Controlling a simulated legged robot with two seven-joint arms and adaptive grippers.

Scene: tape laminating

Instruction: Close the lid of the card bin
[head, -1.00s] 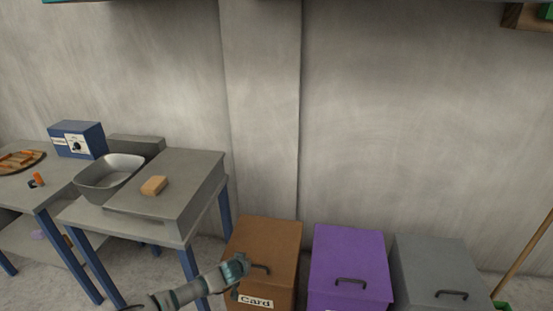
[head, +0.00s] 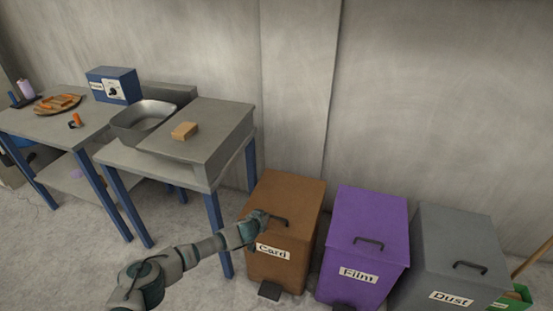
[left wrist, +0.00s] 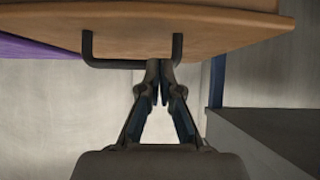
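The card bin (head: 272,258) is brown with a "Card" label, and stands right of the metal table. Its brown lid (head: 288,191) lies down on the bin, like the lids beside it, with no visible gap. A dark handle (head: 281,221) is on the lid's front part. My left gripper (head: 262,220) is at the handle's left end. In the left wrist view, the gripper's fingertips (left wrist: 160,64) are together beside one end post of the handle (left wrist: 112,66), overlapping its bar. I see nothing clamped between them; actual contact is unclear. My right gripper is out of view.
The purple film bin (head: 365,235) and grey dust bin (head: 455,250) stand to the right. A metal table (head: 150,160) with a basin (head: 143,118) and a tan block (head: 184,131) stands left. A pedal (head: 269,291) juts from the card bin's base.

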